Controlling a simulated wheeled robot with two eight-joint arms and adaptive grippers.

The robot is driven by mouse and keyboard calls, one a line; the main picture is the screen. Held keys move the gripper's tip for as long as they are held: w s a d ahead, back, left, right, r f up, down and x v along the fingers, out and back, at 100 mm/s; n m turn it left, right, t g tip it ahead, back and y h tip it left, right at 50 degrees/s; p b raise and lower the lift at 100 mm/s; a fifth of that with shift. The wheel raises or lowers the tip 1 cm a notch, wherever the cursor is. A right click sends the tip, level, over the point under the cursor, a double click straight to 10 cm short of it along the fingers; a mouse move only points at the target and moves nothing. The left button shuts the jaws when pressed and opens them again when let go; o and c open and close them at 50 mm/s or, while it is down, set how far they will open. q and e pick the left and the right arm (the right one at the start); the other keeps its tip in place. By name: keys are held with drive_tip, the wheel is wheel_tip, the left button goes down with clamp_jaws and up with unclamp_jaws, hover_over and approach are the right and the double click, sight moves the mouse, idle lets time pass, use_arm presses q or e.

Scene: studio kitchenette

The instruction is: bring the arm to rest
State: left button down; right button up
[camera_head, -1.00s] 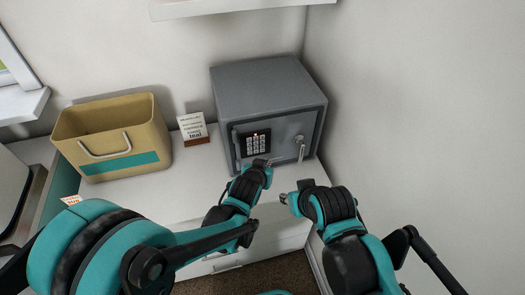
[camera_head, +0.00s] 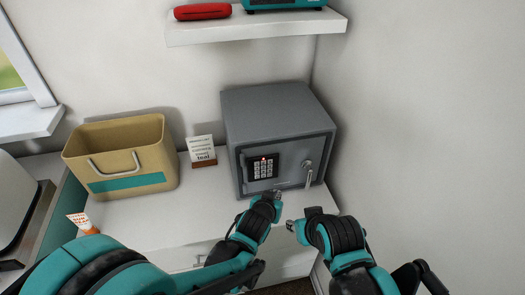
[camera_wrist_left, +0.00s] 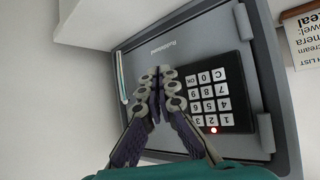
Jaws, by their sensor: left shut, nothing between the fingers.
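My left gripper (camera_head: 277,194) is in front of the grey safe's lower front edge in the head view. Its fingers are together and hold nothing; they show shut in the left wrist view (camera_wrist_left: 158,72), in front of the safe door. My right gripper (camera_head: 290,226) is just to the right of it, above the white counter; its fingers are too small to tell open from shut. The grey safe (camera_head: 275,108) stands at the back right, its door shut. Its keypad (camera_head: 263,168) has a red light lit, also seen in the left wrist view (camera_wrist_left: 212,100).
A tan bin (camera_head: 115,150) with a teal stripe stands left on the white counter (camera_head: 185,215). A small card (camera_head: 203,150) stands between bin and safe. A shelf (camera_head: 260,28) above holds a red item (camera_head: 202,11). A wall (camera_head: 425,110) closes the right side.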

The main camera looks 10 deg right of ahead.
use_arm(q)
drive_tip(key=s+a+r+n+g+y, duration=0.1)
drive_tip(key=s+a+r+n+y, duration=0.2)
drive_tip(key=a, duration=1)
drive_tip(key=s+a+r+n+y, duration=0.1)
drive_tip(key=s+a+r, duration=0.3)
drive_tip(key=a, duration=0.8)
drive_tip(key=s+a+n+g+y, duration=0.1)
drive_tip(key=s+a, duration=0.6)
drive_tip(key=shift+s+a+n, duration=0.25)
drive_tip(key=shift+s+n, duration=0.05)
drive_tip(key=shift+s, duration=0.1)
